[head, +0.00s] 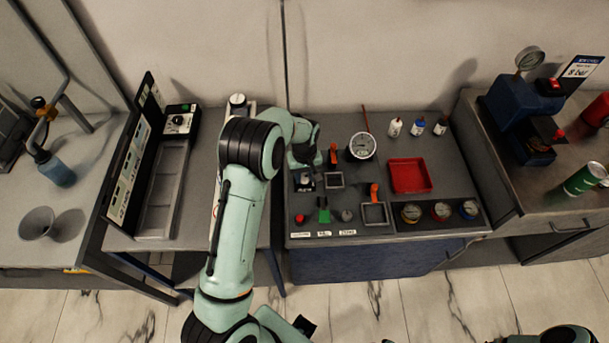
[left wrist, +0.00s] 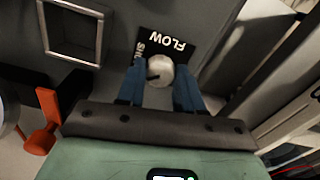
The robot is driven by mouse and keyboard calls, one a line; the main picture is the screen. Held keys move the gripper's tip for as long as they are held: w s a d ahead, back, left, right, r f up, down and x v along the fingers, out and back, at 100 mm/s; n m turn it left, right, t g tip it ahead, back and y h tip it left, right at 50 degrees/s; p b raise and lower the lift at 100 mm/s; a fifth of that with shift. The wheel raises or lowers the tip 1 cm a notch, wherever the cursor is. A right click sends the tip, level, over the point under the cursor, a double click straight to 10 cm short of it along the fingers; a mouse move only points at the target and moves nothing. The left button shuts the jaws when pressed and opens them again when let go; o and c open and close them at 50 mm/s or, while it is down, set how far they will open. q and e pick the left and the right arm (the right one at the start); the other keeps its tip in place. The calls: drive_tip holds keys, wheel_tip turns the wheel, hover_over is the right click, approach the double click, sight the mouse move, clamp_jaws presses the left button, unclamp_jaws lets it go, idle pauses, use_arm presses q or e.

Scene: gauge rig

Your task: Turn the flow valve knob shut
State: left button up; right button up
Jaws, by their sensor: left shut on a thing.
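The flow valve knob (left wrist: 160,70) is a round, pale metal knob with a dark pointer mark, seen in the left wrist view. It sits at a black plate (left wrist: 168,42) with white lettering reading FLOW and a partly covered word beginning SHU. The pointer mark is towards the left side of the knob. My left gripper (left wrist: 160,84) has its two blue fingers on either side of the knob and is shut on it. In the head view my left gripper (head: 304,172) reaches down at the panel's left part and hides most of the knob. My right gripper is out of view.
Beside the knob are a square frame (head: 335,180) and an orange handle (head: 333,155). A white dial gauge (head: 362,146), a red tray (head: 410,176) and several small gauges lie to the right.

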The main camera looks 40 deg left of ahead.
sight(304, 177)
use_arm(q)
drive_tip(key=m, duration=0.4)
drive_tip(key=shift+b, duration=0.35)
drive_tip(key=shift+m, duration=1.6)
drive_tip(key=o, duration=1)
drive_tip(key=shift+o, duration=0.2)
wheel_tip(304, 177, up, 14)
drive_tip(key=shift+f, duration=0.25)
